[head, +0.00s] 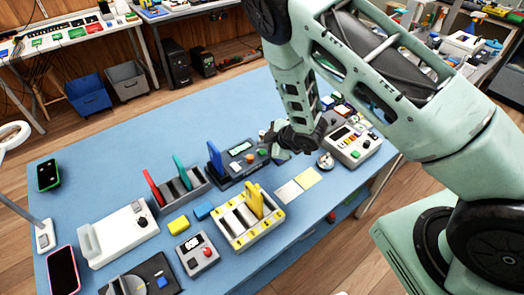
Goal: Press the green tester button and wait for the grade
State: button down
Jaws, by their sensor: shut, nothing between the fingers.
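A dark tester box (228,178) stands near the middle of the blue table, with a lit pale-green screen (240,147) and small buttons on top. A blue phone (215,158) stands upright in its left end. I cannot tell whether the fingertips touch the box, and part of that end is hidden.
A grey rack (182,188) with red and teal phones stands left of the tester, and a yellow-and-white rack (247,232) in front. Blue and yellow blocks, a small grey meter (197,254) and sticky notes (307,178) lie near. The table's back left is mostly clear.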

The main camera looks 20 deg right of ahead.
notch_tip(320, 180, up, 5)
jog(key=p, duration=0.3)
dwell(0.9)
jog(key=s+a+r+m+g+h+b, duration=0.25)
jog(key=s+a+r+m, duration=0.45)
jog(key=s+r, duration=0.45)
jog(key=s+r+g+b, duration=0.1)
jog(key=s+r, duration=0.3)
jog(key=s, duration=0.6)
jog(key=s+r+g+h+b, duration=0.1)
jog(key=s+r+g, duration=0.3)
jog(key=s, duration=0.7)
jog(key=shift+r+b, duration=0.3)
jog(key=shift+b, duration=0.2)
